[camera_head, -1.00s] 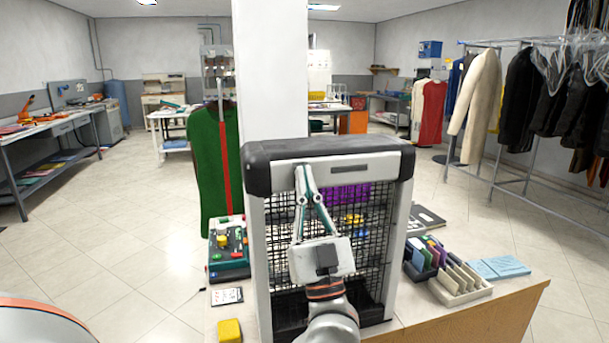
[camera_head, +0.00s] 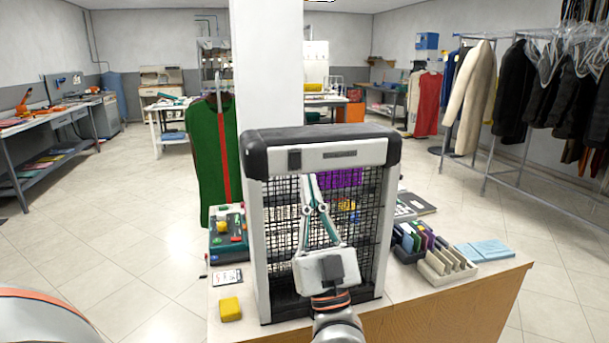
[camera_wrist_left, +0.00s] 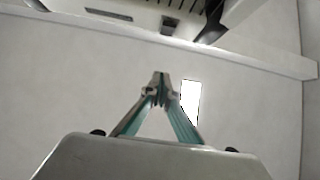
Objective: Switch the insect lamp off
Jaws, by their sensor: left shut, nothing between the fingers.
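The insect lamp (camera_head: 377,153) stands upright on the counter, a white frame with dark top corners and a black wire grid. A small dark rocker switch (camera_head: 294,160) sits on the left of its top front bar; I cannot tell its position. It also shows near the top of the left wrist view (camera_wrist_left: 168,26). My left gripper (camera_head: 310,177) is shut and empty in front of the grid, its tips just below and right of the switch, apparently apart from it. Its closed tips also show in the left wrist view (camera_wrist_left: 160,75). My right gripper is out of view.
Left of the lamp are a green box (camera_head: 228,238), a card (camera_head: 227,278) and a yellow block (camera_head: 230,309). Right of it are a divided tray (camera_head: 447,268) and blue pads (camera_head: 485,251). A white pillar (camera_head: 266,70) rises behind.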

